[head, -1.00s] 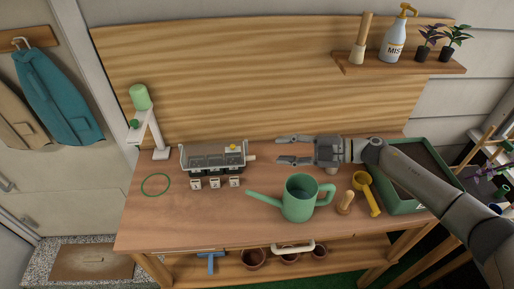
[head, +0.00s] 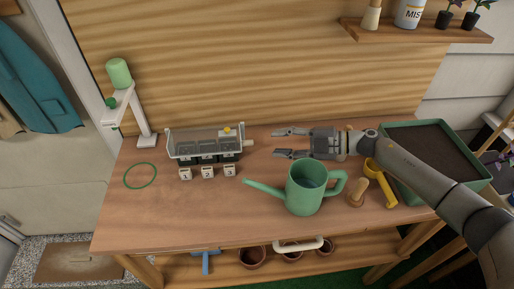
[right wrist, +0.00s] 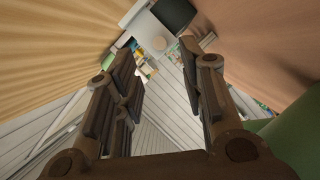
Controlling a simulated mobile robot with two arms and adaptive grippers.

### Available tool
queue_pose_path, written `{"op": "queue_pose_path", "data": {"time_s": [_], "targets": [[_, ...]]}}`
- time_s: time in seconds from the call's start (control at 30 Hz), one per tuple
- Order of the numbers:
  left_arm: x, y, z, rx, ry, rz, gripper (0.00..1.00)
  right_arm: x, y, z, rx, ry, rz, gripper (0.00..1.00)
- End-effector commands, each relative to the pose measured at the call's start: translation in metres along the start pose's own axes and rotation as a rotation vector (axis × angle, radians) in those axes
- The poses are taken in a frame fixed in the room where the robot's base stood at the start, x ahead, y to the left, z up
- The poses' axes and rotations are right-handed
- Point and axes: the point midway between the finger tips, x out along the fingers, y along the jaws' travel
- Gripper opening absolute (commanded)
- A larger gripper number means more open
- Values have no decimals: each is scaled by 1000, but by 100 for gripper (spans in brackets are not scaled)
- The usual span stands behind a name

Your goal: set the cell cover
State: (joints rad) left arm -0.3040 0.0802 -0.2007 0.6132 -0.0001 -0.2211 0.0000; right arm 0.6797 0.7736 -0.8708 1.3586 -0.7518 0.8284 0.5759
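A small cell tray (head: 207,157) with dark cells stands at the back left of the bench in the head view. A clear, pale-rimmed cover (head: 190,142) shows at its top, with a yellow knob (head: 227,131) near the right end. I cannot tell whether the cover is fully seated. A light peg sticks out at the tray's right end. My right gripper (head: 277,143) is open and empty, a little right of the tray, with its fingers pointing left at it. In the right wrist view, nothing lies between the open fingers (right wrist: 155,55). My left gripper is out of view.
Three numbered tags (head: 207,172) stand before the tray. A green watering can (head: 304,190) is in front of my right gripper. A wooden dibber (head: 356,193), yellow scoop (head: 383,183) and green soil tray (head: 478,172) are right. A green ring (head: 140,175) and white stand (head: 147,138) are left.

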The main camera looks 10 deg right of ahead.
Motion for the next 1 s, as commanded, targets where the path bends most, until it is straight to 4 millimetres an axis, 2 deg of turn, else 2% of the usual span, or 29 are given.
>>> {"op": "queue_pose_path", "data": {"time_s": [0.2, 0.5, 0.63, 0.9, 1.0], "targets": [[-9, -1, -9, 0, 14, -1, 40, 25, 3, -2, 0, 3, 2, 37], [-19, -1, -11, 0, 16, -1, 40, 65, 2, -1, 0, 1, 2, 37], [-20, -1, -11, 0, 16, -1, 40, 73, 1, -1, -1, 1, 0, 37], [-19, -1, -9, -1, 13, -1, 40, 74, 0, 0, -1, 0, 0, 37], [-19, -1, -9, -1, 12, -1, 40, 74, 0, 0, -1, 0, 0, 26]]}}
